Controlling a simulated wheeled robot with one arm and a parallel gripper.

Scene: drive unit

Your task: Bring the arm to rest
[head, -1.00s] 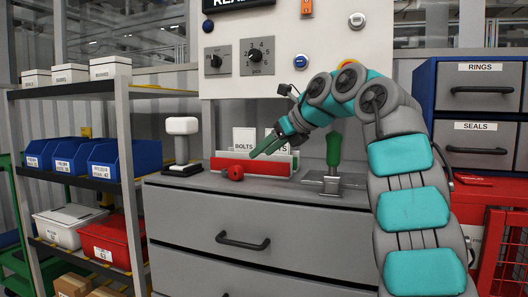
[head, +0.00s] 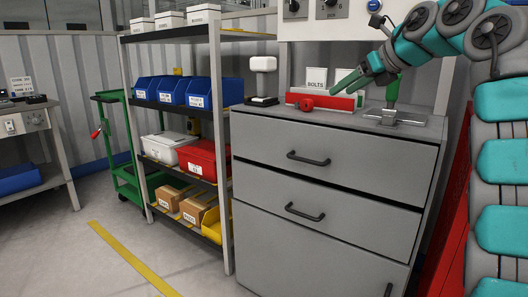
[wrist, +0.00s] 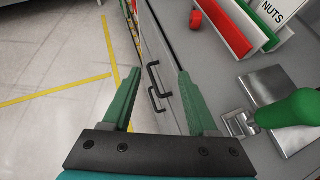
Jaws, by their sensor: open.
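My gripper (head: 349,81) is at the upper right in the head view, held above the grey cabinet top (head: 340,118) near the red card holder. In the wrist view my gripper (wrist: 155,85) shows two green fingers spread wide apart with nothing between them. Beyond the fingers are the cabinet's front edge, its drawer handles and the floor. My arm rises at the right of the head view and is bent over toward the cabinet.
On the cabinet top are a red knob (head: 306,104), a red card holder (head: 335,100), a green-handled tool (head: 392,90) and a white-topped stand (head: 263,78). A shelf rack (head: 215,130) with bins stands left. A green cart (head: 118,150) is farther left. Floor in front is clear.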

